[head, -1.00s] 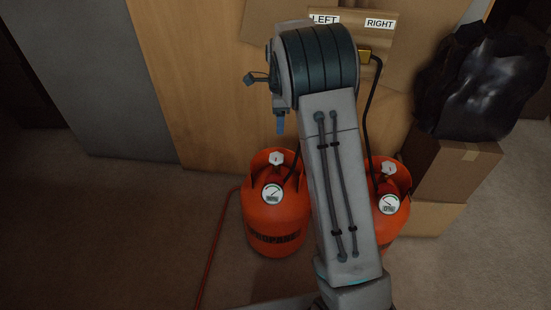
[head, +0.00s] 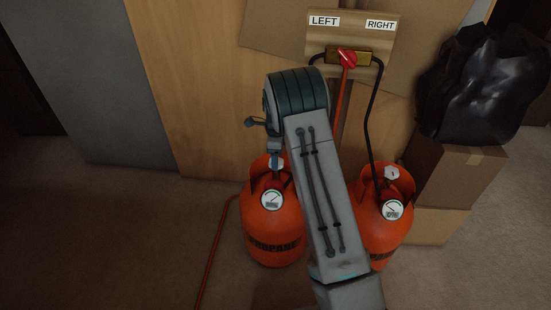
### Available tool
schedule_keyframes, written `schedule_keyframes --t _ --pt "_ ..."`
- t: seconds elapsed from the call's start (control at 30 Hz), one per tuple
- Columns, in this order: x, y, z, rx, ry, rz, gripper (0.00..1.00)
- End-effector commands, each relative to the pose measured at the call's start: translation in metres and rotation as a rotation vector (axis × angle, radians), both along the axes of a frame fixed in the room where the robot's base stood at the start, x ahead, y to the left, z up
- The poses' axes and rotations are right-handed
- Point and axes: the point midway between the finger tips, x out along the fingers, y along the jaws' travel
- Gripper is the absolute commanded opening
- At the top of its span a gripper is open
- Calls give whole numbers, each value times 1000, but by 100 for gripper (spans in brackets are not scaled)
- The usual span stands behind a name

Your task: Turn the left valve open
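The left orange propane cylinder (head: 273,240) stands on the floor with a round gauge (head: 272,199) on its front. Its pale valve knob (head: 277,165) is at the top and is partly hidden. My gripper (head: 275,157) points down right at this knob, overlapping it in the picture. I cannot tell whether it touches the knob or how far its fingers are apart. The right cylinder (head: 388,232) has its own pale knob (head: 391,173) and a gauge (head: 392,210). My arm covers part of both cylinders.
A board with LEFT (head: 324,21) and RIGHT (head: 381,25) labels carries a brass block with a red knob (head: 347,58). Black hoses and a red hose run from it. Cardboard boxes (head: 457,175) with a black bag (head: 480,90) stand at the right. Floor at left is mostly clear.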

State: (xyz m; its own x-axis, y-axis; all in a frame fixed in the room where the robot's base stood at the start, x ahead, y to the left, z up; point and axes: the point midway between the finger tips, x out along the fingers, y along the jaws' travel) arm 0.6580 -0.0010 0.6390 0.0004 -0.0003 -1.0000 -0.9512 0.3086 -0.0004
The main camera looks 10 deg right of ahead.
Motion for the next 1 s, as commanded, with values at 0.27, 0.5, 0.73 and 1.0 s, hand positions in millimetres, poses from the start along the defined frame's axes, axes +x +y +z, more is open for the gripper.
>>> schedule_keyframes --t 0.27,0.5,0.73,1.0 --pt "0 -1 -15 0 0 -1 64" --pt "0 -1 -15 0 0 -1 53" --pt "0 3 -15 0 0 1 20" --pt "0 1 -14 1 -1 42 20"
